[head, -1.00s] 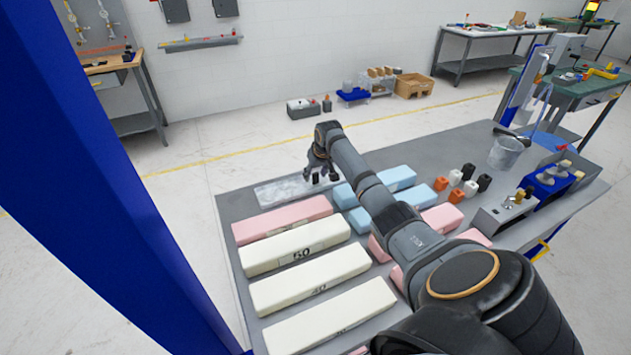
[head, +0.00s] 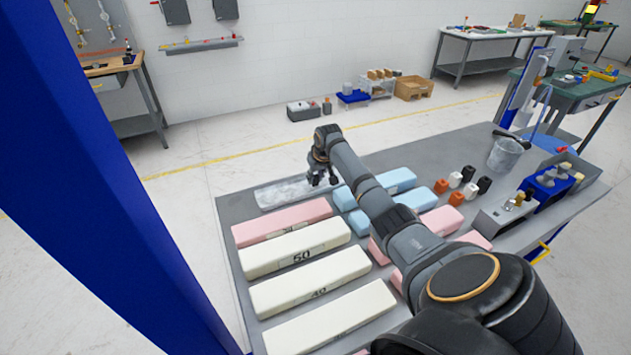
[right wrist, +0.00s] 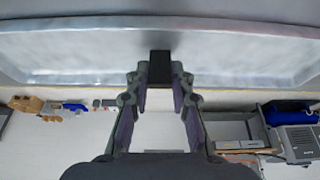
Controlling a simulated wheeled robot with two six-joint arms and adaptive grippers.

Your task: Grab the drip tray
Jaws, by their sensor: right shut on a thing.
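The drip tray (head: 285,192) is a long, shallow, shiny grey tray at the far left end of the grey table in the head view. It also spans the top of the right wrist view (right wrist: 80,52). I cannot tell whether the tray is lifted off the table. My left gripper is not in view.
Pink (head: 282,219), cream (head: 296,248) and blue (head: 385,182) foam blocks lie close by on the table (head: 232,208), partly under my right arm. Small coloured blocks (head: 456,179) and a clear bucket (head: 504,153) stand to the right. A blue post (head: 110,190) blocks the left.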

